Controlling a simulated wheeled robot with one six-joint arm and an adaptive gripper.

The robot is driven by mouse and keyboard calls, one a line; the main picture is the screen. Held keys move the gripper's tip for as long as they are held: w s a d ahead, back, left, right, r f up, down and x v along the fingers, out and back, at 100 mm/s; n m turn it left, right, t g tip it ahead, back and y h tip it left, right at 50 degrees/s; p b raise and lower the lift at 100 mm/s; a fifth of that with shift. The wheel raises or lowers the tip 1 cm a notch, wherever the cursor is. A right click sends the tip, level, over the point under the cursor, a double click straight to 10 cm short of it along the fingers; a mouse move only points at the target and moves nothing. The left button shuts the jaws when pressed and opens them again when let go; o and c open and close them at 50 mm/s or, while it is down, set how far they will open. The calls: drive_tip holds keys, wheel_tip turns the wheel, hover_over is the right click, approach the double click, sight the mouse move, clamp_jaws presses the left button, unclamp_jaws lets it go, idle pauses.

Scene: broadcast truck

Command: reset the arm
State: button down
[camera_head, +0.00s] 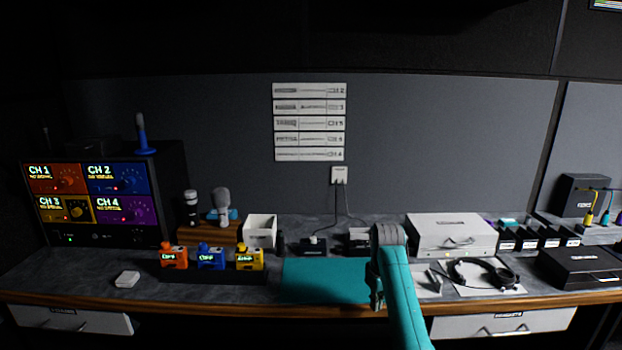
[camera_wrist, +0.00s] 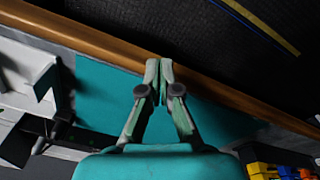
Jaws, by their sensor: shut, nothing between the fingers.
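My teal arm rises from the bottom of the head view and bends over the front of the desk, right of the teal mat (camera_head: 318,281). In the wrist view my gripper (camera_wrist: 160,65) has its two fingertips together with nothing between them. It is over the desk's wooden front edge (camera_wrist: 100,52), with the teal mat (camera_wrist: 97,95) behind and below it. In the head view the fingers are mostly hidden by the arm.
Orange, blue and yellow units (camera_head: 211,257) stand left of the mat. A headset (camera_head: 482,273), a white case (camera_head: 452,234) and a black case (camera_head: 583,267) are on the right. A four-channel rack (camera_head: 92,235) stands far left. A white block (camera_head: 127,279) lies near the front.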

drive_tip(key=s+f+t, duration=0.1)
drive_tip(key=s+f, duration=0.3)
drive_tip(key=f, duration=0.4)
drive_tip(key=s+f+m+t, duration=0.1)
drive_tip(key=s+f, duration=0.2)
drive_tip(key=f, duration=0.4)
drive_tip(key=s+f+t, duration=0.1)
drive_tip(key=s+f, duration=0.3)
drive_tip(key=f, duration=0.4)
drive_tip(key=s+f+m+t, duration=0.15)
drive_tip(key=s+f, duration=0.25)
drive_tip(key=s, duration=0.6)
drive_tip(key=s+f+t, duration=0.2)
drive_tip(key=s+f, duration=0.3)
drive_tip(key=s, duration=0.5)
drive_tip(key=s+r+m+t, duration=0.15)
drive_tip(key=s+r, duration=0.25)
drive_tip(key=s, duration=0.7)
drive_tip(key=s+r+t, duration=0.2)
drive_tip(key=s+r, duration=0.3)
drive_tip(key=s, duration=0.5)
drive_tip(key=s+r+t, duration=0.2)
drive_tip(key=s+r, duration=0.5)
drive_tip(key=r, duration=0.3)
drive_tip(key=s+r+m+t, duration=0.1)
drive_tip(key=s+r, duration=0.6)
drive_tip(key=r, duration=0.3)
drive_tip(key=shift+d+r+m+t, duration=0.2)
drive_tip(key=shift+r+m+t, duration=0.1)
drive_tip(key=shift+t, duration=0.1)
